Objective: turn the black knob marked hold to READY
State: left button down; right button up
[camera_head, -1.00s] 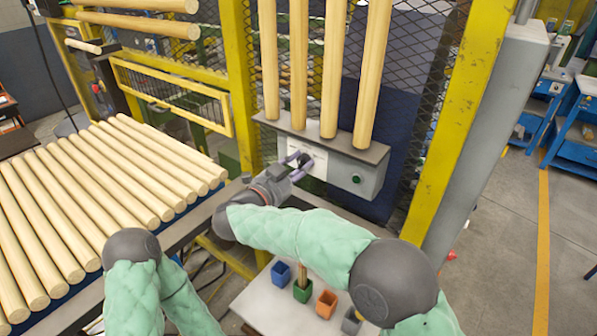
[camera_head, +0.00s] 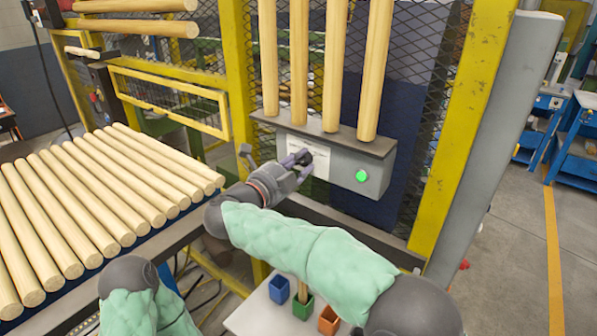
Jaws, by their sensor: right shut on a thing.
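The black knob (camera_head: 305,157) sits on the front of a grey control box, beside a white label plate (camera_head: 318,166). My right gripper (camera_head: 296,164) reaches it from the lower left and is shut on it; the fingers hide part of the knob. The knob's marking and pointer are too small to read. A round green light (camera_head: 361,176) on the right of the box (camera_head: 343,182) is lit brightly. My left arm shows at the lower left, but its gripper is out of view.
Wooden rods stand upright on the box's top ledge (camera_head: 325,138). A yellow post (camera_head: 465,120) and a grey post rise to the right. More rods (camera_head: 90,190) lie in a row at left. Small blue (camera_head: 279,289), green and orange bins stand on a light table below.

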jog(key=shift+m+b, duration=0.35)
jog(key=shift+m, duration=0.25)
jog(key=o, duration=1.1)
jog(key=shift+o, duration=0.2)
jog(key=v, duration=1.2)
